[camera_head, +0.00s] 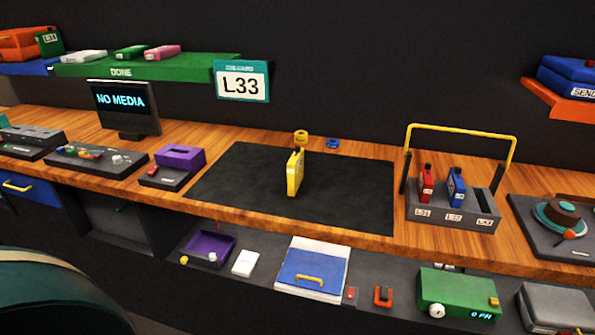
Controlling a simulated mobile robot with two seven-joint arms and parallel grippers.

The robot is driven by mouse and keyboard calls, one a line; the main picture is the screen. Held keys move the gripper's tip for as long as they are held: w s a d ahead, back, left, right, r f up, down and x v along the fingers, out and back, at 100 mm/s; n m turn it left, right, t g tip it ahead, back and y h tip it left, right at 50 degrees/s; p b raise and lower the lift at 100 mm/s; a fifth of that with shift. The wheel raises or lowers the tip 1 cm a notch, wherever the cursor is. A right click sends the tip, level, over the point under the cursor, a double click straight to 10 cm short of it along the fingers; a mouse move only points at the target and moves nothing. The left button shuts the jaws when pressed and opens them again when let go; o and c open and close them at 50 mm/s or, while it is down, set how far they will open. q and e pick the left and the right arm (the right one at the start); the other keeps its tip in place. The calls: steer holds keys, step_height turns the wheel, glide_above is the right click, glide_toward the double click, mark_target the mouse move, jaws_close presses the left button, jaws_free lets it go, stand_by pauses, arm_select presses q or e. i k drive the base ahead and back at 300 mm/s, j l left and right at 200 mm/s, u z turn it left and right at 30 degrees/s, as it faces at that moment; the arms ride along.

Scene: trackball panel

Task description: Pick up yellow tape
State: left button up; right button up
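The yellow tape (295,174) is a thin yellow cartridge standing upright on the black mat (235,177) in the middle of the wooden counter. A small yellow piece (300,135) shows just behind its top. A blue piece (332,143) lies at the mat's back edge. Neither of my grippers is in view, and nothing is seen touching the yellow tape.
To the right, a grey rack (455,212) with a yellow handle holds a red cartridge (426,184) and a blue cartridge (456,187). A purple-topped device (180,157) and a "NO MEDIA" screen (126,104) stand left. The mat around the tape is mostly clear.

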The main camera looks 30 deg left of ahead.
mark_target(295, 167)
steer(key=i+u, duration=0.1)
steer(key=u, duration=0.85)
steer(key=i+j+z, duration=0.15)
steer(key=j, duration=0.2)
steer(key=i+j+z, duration=0.2)
steer(key=j+z, duration=0.15)
steer(key=j, duration=0.3)
